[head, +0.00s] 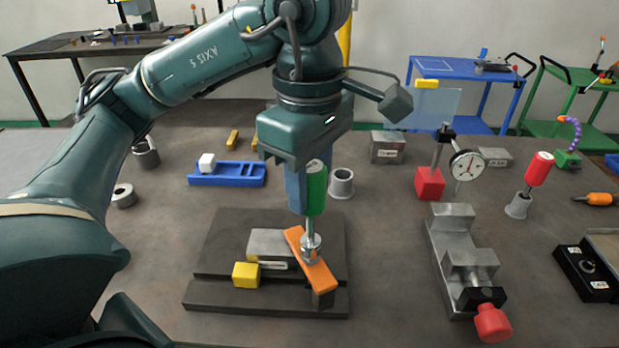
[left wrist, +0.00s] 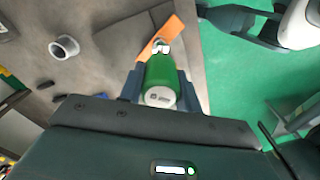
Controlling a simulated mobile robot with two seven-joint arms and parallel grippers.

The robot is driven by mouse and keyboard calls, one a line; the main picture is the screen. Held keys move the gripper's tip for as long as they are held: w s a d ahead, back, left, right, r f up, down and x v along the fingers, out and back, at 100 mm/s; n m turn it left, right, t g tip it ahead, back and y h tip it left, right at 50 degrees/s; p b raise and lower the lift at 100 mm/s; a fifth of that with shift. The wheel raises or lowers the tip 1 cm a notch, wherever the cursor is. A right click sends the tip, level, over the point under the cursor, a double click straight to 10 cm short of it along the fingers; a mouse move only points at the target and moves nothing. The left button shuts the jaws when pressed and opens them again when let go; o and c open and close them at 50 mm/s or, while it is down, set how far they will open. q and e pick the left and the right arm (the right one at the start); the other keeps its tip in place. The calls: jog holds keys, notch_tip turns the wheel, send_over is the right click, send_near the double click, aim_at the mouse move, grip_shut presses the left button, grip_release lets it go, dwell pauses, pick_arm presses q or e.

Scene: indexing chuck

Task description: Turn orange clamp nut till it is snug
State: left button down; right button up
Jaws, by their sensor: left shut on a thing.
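My left gripper (head: 306,204) is shut on the green handle of a nut driver (head: 316,190), which stands about upright. The driver's metal shaft and socket reach down to the orange clamp (head: 318,274), a bar set at a slant. The clamp nut is hidden at the socket, so I cannot tell how fully it is seated. The clamp lies over the right end of a grey metal block (head: 268,243) on the dark stepped fixture plate (head: 215,246). The left wrist view shows the fingers around the green handle (left wrist: 162,76) and the orange clamp (left wrist: 168,36) beyond. My right gripper is out of view.
A vise with a red knob (head: 492,322), a dial gauge (head: 468,165) and a red-handled tool (head: 538,168) stand to the right. A blue tray (head: 226,180) and a grey ring (head: 341,183) are behind.

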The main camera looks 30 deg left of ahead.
pick_arm(q)
jog(key=shift+f+b, duration=0.7)
jog(key=shift+f, duration=0.05)
jog(key=c, duration=1.5)
grip_release()
grip_shut()
